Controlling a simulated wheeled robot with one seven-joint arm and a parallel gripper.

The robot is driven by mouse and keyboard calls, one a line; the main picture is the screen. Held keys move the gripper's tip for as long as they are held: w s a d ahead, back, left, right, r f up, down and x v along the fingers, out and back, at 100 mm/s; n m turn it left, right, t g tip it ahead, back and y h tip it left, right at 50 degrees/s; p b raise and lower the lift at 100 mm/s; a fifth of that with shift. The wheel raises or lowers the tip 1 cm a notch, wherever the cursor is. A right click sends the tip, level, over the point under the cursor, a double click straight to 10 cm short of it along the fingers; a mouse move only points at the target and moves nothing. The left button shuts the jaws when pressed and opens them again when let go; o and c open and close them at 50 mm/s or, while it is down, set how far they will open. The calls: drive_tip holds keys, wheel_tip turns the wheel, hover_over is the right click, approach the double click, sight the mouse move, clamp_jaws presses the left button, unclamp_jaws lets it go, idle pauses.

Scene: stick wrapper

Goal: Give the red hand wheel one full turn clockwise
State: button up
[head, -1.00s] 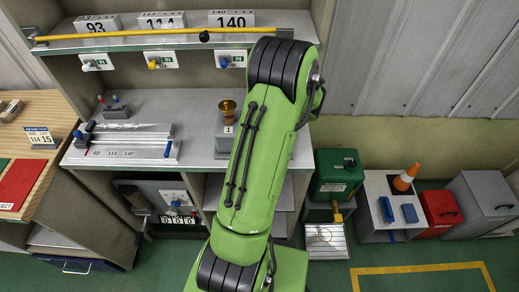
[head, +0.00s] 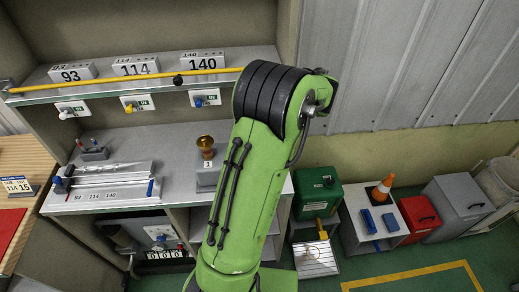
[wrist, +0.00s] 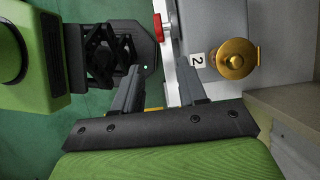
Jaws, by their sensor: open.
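A small red part (wrist: 158,27) shows at the top of the wrist view, beside a pale upright edge. It may be the red hand wheel seen nearly edge-on, but I cannot tell for sure. My gripper (wrist: 160,75) is open in the wrist view, with its two dark fingers apart and nothing seen between them. The red part lies beyond the fingertips, apart from them. In the head view my green arm hides part of the bench, and neither my gripper nor a hand wheel can be made out.
A brass cup (wrist: 236,58) stands by a "2" label, right of my fingers. In the head view another brass cup (head: 206,146) stands on a block marked 1. A yellow rod (head: 120,82) lies along the shelf.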

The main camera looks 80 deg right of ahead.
drive_tip(key=w+f+g+b, duration=0.25)
drive_tip(key=w+g, duration=0.35)
drive_tip(key=w, duration=0.4)
drive_tip(key=w+a+r+g+h, duration=0.2)
drive_tip(key=w+a+r+g, duration=0.1)
drive_tip(key=w, duration=0.1)
drive_tip(key=b+x, duration=1.2)
drive_tip(key=x, duration=0.4)
drive_tip(key=shift+s+f, duration=0.1)
drive_tip(key=shift+s, duration=0.05)
drive_tip(key=shift+c, duration=0.3)
clamp_jaws()
